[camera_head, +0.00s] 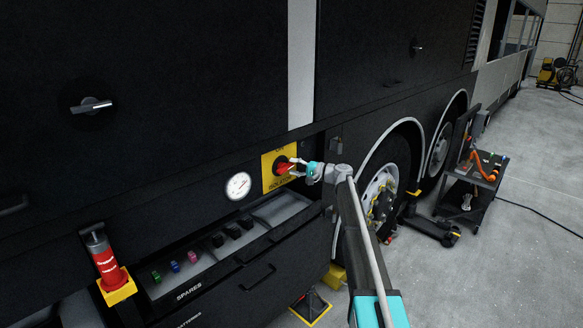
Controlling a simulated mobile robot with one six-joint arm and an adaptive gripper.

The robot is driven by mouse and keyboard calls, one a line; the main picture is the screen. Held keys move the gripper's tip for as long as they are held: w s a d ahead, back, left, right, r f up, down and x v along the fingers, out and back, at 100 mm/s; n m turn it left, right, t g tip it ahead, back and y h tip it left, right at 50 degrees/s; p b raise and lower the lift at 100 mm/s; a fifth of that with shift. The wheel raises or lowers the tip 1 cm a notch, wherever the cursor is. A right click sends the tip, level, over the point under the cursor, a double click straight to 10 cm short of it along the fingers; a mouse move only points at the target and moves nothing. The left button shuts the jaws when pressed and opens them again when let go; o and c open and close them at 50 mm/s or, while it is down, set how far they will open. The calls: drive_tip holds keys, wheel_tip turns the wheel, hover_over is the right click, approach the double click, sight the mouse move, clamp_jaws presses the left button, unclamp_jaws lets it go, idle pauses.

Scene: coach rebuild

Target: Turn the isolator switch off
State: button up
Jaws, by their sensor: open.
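The isolator switch (281,166) is a red rotary handle on a dark round base. The gripper partly covers the plate's right edge, and part of the handle is hidden.
A round white gauge (238,186) is left of the plate. Below it, an open spares tray (281,209) juts out. A red cylinder (106,262) stands at lower left. Coach wheels (381,192) and a tool cart (470,190) are at right.

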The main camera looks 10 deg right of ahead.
drive_tip(key=v, duration=1)
drive_tip(key=o, duration=0.4)
drive_tip(key=shift+s, duration=0.15)
drive_tip(key=shift+s+a+t, duration=0.25)
drive_tip(key=shift+a+t, duration=0.05)
drive_tip(key=s+a+m+t+h, duration=0.1)
drive_tip(key=s, duration=0.1)
drive_tip(key=s+a+m+t+h, duration=0.1)
drive_tip(key=t+h, duration=0.1)
drive_tip(key=s+a+m+t+h, duration=0.1)
drive_tip(key=s, duration=0.1)
drive_tip(key=shift+s+a+t+h, duration=0.35)
drive_tip(key=shift+t+h, duration=0.05)
